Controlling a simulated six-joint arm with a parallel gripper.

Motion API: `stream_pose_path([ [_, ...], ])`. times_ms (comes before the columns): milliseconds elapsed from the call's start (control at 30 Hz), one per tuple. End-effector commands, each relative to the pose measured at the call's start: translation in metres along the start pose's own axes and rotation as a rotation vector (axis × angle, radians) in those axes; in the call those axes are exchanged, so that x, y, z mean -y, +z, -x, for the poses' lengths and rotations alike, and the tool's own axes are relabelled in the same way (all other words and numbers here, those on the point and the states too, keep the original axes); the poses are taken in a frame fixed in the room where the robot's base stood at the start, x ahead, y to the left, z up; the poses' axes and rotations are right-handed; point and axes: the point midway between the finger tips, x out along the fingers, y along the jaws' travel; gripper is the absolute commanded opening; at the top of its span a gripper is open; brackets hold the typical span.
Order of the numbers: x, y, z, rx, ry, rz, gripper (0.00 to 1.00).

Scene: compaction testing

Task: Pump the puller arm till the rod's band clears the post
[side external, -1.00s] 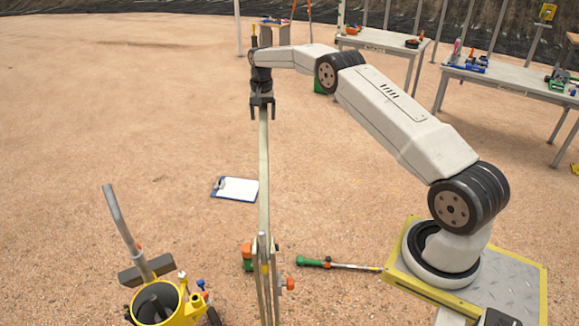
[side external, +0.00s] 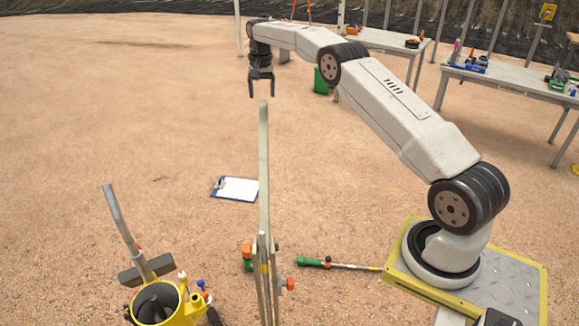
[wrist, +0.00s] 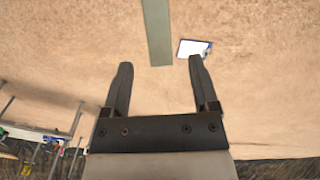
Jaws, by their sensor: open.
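The puller arm (side external: 264,165) is a long, pale grey-green bar standing nearly upright, its top end free. In the wrist view the bar (wrist: 158,30) comes down from the top edge and ends just ahead of my fingers. My gripper (side external: 261,93) is open and empty, just above the top of the bar and apart from it. Its two fingers also show spread in the wrist view (wrist: 158,75). The puller's post and frame (side external: 265,280) stand at the bottom centre, cut off by the picture's edge.
A yellow bucket (side external: 190,308) with tools stands at the lower left. A clipboard (side external: 238,188) and a green-handled tool (side external: 340,264) lie on the sandy ground. Tables (side external: 515,78) stand at the back right. The ground at left is clear.

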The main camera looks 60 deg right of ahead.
Motion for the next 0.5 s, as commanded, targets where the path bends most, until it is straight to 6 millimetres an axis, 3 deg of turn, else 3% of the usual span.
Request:
stream_pose_path([
  [267,0.0,0.0001,0.0016,0.0,0.0,0.0,0.76],
  [500,0.0008,0.0007,0.0053,-0.017,0.004,-0.004,0.0],
])
